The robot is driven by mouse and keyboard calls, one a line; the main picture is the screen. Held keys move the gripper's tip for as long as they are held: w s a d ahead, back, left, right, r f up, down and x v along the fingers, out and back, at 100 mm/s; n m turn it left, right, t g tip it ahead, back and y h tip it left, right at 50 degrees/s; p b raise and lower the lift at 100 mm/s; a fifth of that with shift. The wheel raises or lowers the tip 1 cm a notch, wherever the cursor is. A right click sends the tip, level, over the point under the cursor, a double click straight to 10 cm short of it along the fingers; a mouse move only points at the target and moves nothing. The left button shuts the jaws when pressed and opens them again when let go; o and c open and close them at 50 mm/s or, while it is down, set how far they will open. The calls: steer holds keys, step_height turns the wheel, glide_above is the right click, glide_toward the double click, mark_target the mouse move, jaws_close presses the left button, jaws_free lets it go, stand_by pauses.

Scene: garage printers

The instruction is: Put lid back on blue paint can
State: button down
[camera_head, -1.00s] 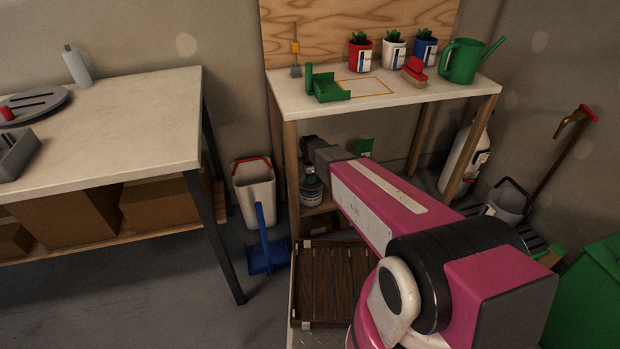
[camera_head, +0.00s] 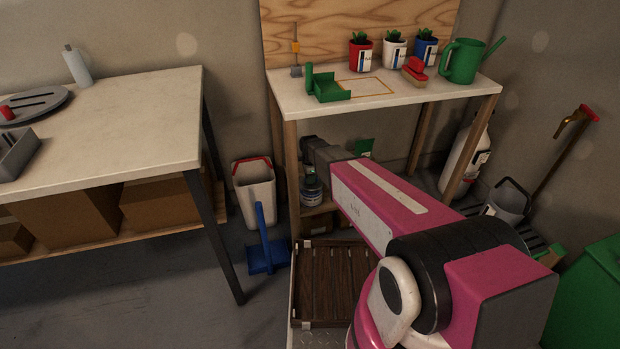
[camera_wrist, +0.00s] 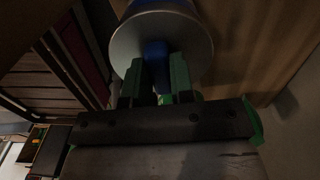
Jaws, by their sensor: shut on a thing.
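In the wrist view, my gripper (camera_wrist: 161,75) has its green fingers closed on a blue knob (camera_wrist: 156,53) at the middle of a round grey lid (camera_wrist: 128,45). A blue rounded body (camera_wrist: 160,5), seemingly the paint can, shows just beyond the lid's far edge. The lid lies over the end of this body; I cannot tell whether it is fully seated. In the head view my pink arm reaches to the shelf unit under the white-topped bench, and the gripper and can cannot be made out clearly there.
The white benchtop (camera_head: 290,100) above carries potted plants, a green watering can (camera_head: 462,62) and a red brush (camera_head: 414,72). A dark slatted crate (camera_head: 330,290) stands below. A white bucket (camera_head: 254,192) and blue dustpan (camera_head: 266,258) stand left of the bench legs.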

steer(key=shift+f, duration=0.1)
stand_by(0.8)
steer(key=shift+c, duration=2.1)
jaws_free()
steer(key=shift+r, duration=3.5)
jaws_close()
steer(key=shift+f, duration=2.75)
